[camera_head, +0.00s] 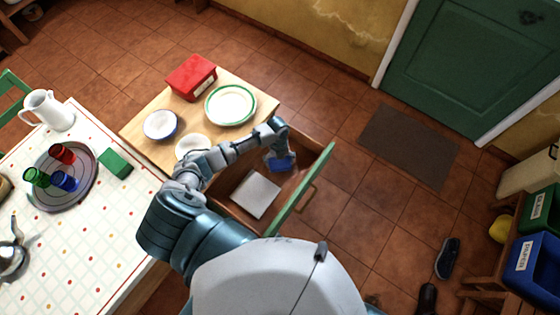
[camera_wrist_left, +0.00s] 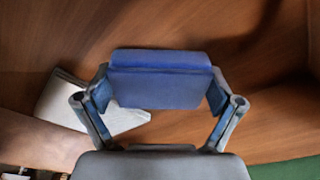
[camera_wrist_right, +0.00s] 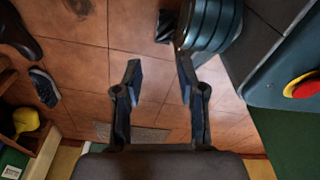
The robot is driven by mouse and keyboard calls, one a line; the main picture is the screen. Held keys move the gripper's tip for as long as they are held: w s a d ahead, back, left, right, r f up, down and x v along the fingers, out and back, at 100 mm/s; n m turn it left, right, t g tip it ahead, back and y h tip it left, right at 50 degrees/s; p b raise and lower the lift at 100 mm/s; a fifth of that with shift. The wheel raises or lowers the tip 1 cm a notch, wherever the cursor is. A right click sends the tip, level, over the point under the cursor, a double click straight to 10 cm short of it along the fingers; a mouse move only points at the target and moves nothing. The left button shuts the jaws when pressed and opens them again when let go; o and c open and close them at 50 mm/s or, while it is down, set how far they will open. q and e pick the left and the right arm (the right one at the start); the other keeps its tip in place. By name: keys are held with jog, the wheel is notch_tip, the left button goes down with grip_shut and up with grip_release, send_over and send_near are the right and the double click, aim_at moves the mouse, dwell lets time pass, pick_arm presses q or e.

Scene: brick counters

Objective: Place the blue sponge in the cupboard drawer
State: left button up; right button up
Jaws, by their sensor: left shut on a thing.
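The blue sponge (camera_wrist_left: 160,82) is between the fingers of my left gripper (camera_wrist_left: 158,98), which is shut on it. In the head view the sponge (camera_head: 281,164) shows below my left gripper (camera_head: 279,155), over the open cupboard drawer (camera_head: 228,206). The wooden drawer floor (camera_wrist_left: 215,130) is behind the sponge in the left wrist view; I cannot tell whether the sponge touches it. A white folded cloth or flat item (camera_head: 255,194) lies in the drawer. My right gripper (camera_wrist_right: 158,75) is open and empty, over the floor.
The cupboard top (camera_head: 150,103) holds a red box (camera_head: 191,77), a green-rimmed plate (camera_head: 231,105) and bowls. A table at the left bears a tray (camera_head: 84,199) with cups, a green sponge (camera_head: 115,163) and a white jug (camera_head: 48,111). The drawer's green front (camera_head: 303,190) stands out over the tiles.

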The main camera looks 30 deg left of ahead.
pick_arm(q)
jog(key=o, duration=0.8)
jog(key=shift+a+f, duration=0.1)
jog(key=shift+a, duration=0.1)
pick_arm(e)
jog(key=shift+a+r, duration=0.1)
jog(key=shift+a, duration=0.2)
pick_arm(q)
jog(key=shift+d, duration=0.2)
notch_tip(320, 180, up, 12)
jog(key=w+a+p, duration=0.1)
jog(key=shift+w, duration=0.25)
pick_arm(e)
jog(key=s, duration=0.1)
jog(key=s+d+f, duration=0.1)
jog(key=s, duration=0.1)
jog(key=shift+s+d+f, duration=0.1)
jog(key=shift+f, duration=0.05)
pick_arm(q)
jog(key=shift+a, duration=0.1)
